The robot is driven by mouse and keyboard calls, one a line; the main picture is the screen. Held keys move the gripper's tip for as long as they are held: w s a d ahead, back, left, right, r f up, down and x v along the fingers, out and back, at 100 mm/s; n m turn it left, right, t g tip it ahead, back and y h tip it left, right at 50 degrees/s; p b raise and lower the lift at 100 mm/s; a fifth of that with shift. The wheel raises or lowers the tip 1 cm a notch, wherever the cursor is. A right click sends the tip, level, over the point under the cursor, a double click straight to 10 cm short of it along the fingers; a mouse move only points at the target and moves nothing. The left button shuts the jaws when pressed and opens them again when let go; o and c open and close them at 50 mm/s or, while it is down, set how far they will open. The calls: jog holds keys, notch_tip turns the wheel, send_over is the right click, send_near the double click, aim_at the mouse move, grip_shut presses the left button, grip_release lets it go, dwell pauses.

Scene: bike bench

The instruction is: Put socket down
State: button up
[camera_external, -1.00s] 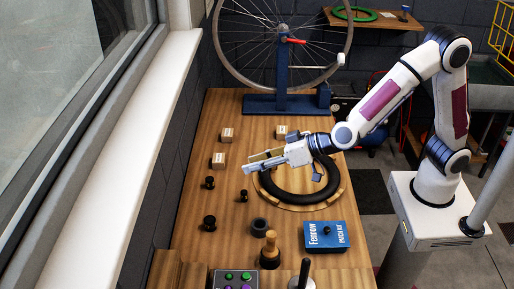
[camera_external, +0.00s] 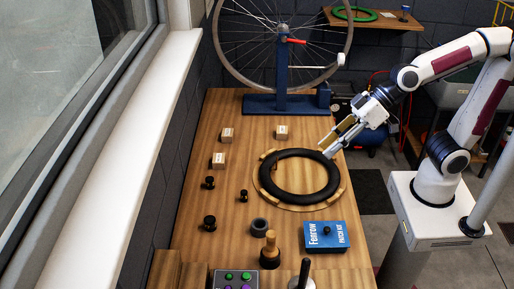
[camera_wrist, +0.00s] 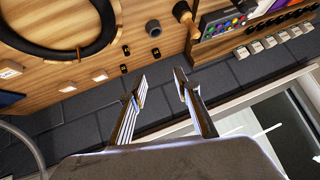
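Several small black sockets stand on the wooden bench: one near a block (camera_external: 209,183), a smaller one (camera_external: 244,196) to its right, and a larger one (camera_external: 209,223) nearer the front. A small dark knob-like piece (camera_external: 327,229) sits on the blue patch kit box (camera_external: 312,243). In the wrist view, small dark pieces (camera_wrist: 126,50) show on the bench, apart from my fingers. My gripper (camera_external: 333,150) is above the bench's right edge, beyond the black tyre ring. In the wrist view its two fingers (camera_wrist: 162,78) are apart with nothing between them.
The black tyre ring (camera_external: 265,186) lies on a round wooden base. Labelled blocks (camera_external: 219,160) stand to its left and behind it. A wheel in a blue stand (camera_external: 282,103) is at the back. A grey ring (camera_external: 259,227), a wooden-handled tool (camera_external: 270,250) and a button panel (camera_external: 237,277) are in front.

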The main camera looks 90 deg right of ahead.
jog(key=s+d+f+g+h, duration=0.1)
jog(key=s+d, duration=0.3)
jog(key=s, duration=0.5)
jog(key=s+d+f+g+h, duration=0.1)
jog(key=s+d, duration=0.3)
jog(key=s, duration=0.6)
jog(key=shift+f+g+h, duration=0.3)
jog(key=shift+f+g, duration=0.4)
jog(key=shift+f, duration=0.1)
jog(key=shift+s, duration=0.1)
jog(key=shift+o, duration=1.2)
